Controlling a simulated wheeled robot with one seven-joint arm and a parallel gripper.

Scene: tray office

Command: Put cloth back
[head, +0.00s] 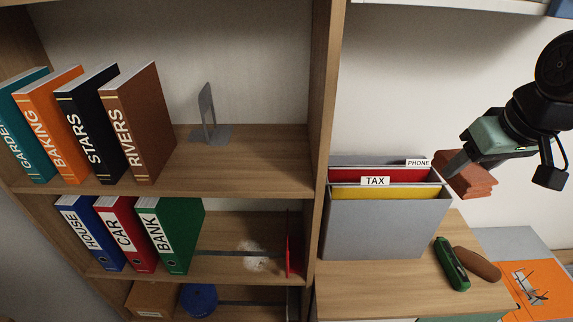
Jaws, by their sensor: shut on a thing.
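In the head view a folded reddish-brown cloth (474,184) hangs in the air at the right. My gripper (459,165) is shut on it, with the fingers at its upper left part. The cloth is just right of the grey file box (385,225) and above the wooden cabinet top (440,290). Whether the cloth touches the box cannot be told. The far finger is partly hidden.
The file box holds folders labelled TAX (376,181) and PHONE (418,162). A green stapler (451,264) and a brown oblong object (477,264) lie on the cabinet. Binders (140,125) fill the left of the shelves; a grey bookend (209,115) stands right of them. Whitish powder (256,256) marks the lower shelf.

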